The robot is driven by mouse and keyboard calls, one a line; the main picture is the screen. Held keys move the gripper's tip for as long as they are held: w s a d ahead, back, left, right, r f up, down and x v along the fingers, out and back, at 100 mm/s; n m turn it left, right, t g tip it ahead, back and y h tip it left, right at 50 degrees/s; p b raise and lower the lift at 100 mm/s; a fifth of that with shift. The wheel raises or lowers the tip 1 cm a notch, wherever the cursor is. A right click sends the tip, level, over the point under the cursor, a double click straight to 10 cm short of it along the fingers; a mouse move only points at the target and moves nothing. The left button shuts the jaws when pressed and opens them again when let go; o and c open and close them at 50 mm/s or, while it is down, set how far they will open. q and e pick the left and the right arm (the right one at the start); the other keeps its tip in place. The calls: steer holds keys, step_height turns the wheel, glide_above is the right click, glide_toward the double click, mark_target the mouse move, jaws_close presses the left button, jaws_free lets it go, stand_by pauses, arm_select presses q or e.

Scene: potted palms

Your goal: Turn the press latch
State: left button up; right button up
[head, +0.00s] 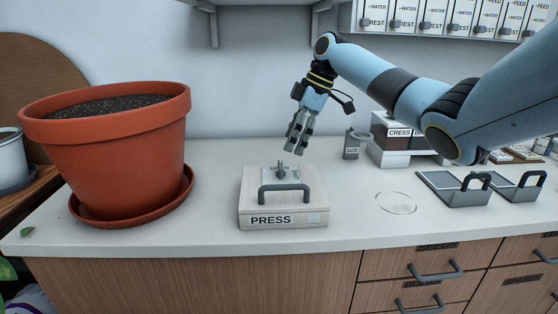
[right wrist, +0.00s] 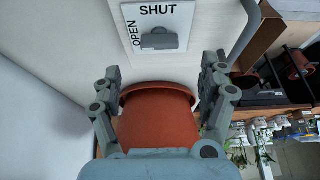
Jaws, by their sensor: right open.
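The press (head: 283,211) is a pale box labelled PRESS on the counter, with a dark handle across its front. Its grey latch (head: 281,172) stands on a small white plate on top, behind the handle. In the right wrist view the latch (right wrist: 160,40) is a grey knob on the plate marked SHUT and OPEN; I cannot tell surely which mark it points to. My right gripper (head: 297,146) is open and empty, above and slightly behind the latch, apart from it. Its two fingers (right wrist: 162,78) show spread in the right wrist view. My left gripper is not in view.
A large terracotta pot (head: 110,150) of soil stands on a saucer at left. A SIZE container (head: 352,147) and CRESS box (head: 398,133) stand behind. Counter between press and pot is clear.

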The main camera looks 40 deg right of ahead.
mark_target(281, 164)
steer(key=x, duration=0.6)
steer(key=shift+w+a+f+b, duration=0.1)
steer(key=shift+f+b, duration=0.2)
steer(key=shift+f, duration=0.25)
steer(key=c, duration=1.1)
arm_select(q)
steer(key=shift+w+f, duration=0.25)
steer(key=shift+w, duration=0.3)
arm_select(e)
steer(key=shift+c, duration=0.4)
